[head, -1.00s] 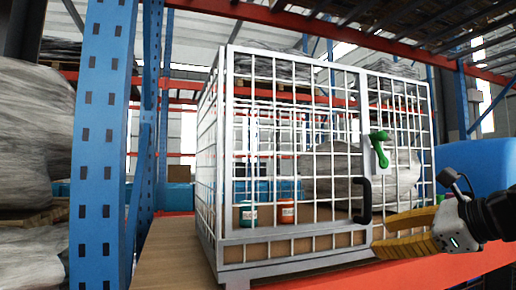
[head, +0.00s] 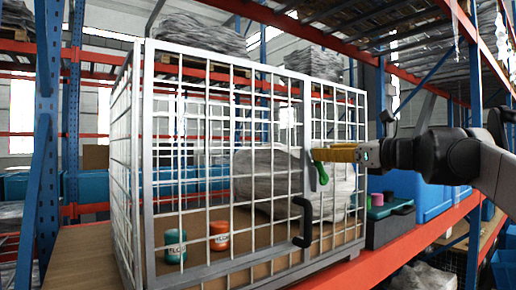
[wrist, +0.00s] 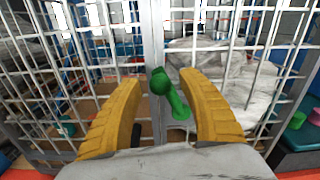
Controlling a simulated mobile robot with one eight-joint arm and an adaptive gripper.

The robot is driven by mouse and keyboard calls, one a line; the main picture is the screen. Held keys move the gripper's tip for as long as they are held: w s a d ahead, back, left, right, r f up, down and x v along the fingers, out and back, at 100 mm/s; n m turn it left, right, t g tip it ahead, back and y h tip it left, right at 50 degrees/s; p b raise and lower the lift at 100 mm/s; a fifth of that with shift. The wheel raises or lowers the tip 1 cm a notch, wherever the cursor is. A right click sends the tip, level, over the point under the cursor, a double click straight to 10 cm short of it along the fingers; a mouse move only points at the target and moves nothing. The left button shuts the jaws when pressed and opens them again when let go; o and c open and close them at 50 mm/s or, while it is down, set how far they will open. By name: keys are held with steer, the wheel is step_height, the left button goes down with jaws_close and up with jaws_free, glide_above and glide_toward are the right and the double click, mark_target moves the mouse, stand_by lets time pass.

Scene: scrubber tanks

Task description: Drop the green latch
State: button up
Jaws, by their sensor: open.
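The green latch (head: 320,168) is on the front of a white wire cage, above a black handle (head: 302,222). In the head view its upper part meets the tips of my gripper (head: 318,154), which reaches in from the right with yellow fingers. In the wrist view the latch (wrist: 171,92) shows between the two spread fingers of my gripper (wrist: 164,85), its arm slanting down to the right. The gripper is open; I cannot tell whether a finger touches the latch.
The wire cage (head: 146,150) stands on a shelf with an orange beam (head: 345,272). Inside are a teal can (head: 175,246), an orange can (head: 219,236) and a wrapped grey bundle (head: 268,182). A dark box (head: 388,228) and blue bins (head: 425,192) stand to the right.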

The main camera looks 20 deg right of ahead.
steer(key=shift+w+a, duration=0.25)
steer(key=shift+w, duration=0.35)
steer(key=shift+s, duration=0.1)
jaws_close()
